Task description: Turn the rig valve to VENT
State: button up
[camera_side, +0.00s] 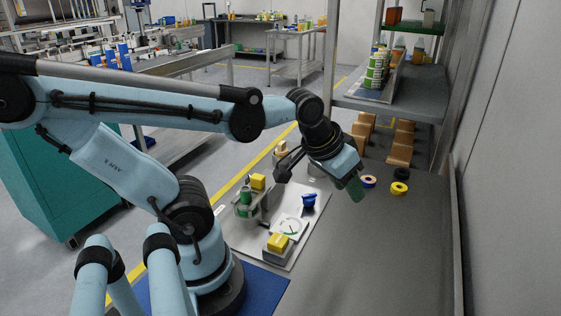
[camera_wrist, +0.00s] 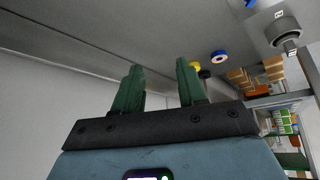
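In the side view, the rig is a light grey plate (camera_side: 268,254) on the bench with several fittings. On it are a white dial-like disc (camera_side: 290,227) with a green mark, a blue piece (camera_side: 309,200), a green cylinder (camera_side: 245,196) in a grey holder, and yellow blocks (camera_side: 278,242). I cannot tell for sure which part is the valve handle, and no VENT label is readable. My gripper (camera_side: 356,188) hangs above the bench, right of the plate and touching nothing visible. In the wrist view, its two green fingers (camera_wrist: 160,68) stand apart with nothing between them.
A blue-rimmed roll (camera_side: 368,181) and a yellow roll (camera_side: 399,188) lie on the bench right of my gripper. Cardboard boxes (camera_side: 400,145) stand behind, under a shelf (camera_side: 400,95). A wall closes the right side. The front right bench (camera_side: 370,265) is clear.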

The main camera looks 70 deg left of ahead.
jog(key=o, duration=0.3)
jog(key=a+n+g, duration=0.3)
jog(key=a+n, duration=0.3)
jog(key=a, duration=0.1)
jog(key=shift+w+a+n+y, duration=0.3)
jog(key=shift+w, duration=0.05)
jog(key=n+g+h, duration=0.1)
jog(key=n+g, duration=0.2)
jog(key=n, duration=0.3)
send_near(310, 198)
jog(key=shift+w+a+f, duration=0.1)
jog(key=shift+f, duration=4.25)
jog(key=c, duration=1)
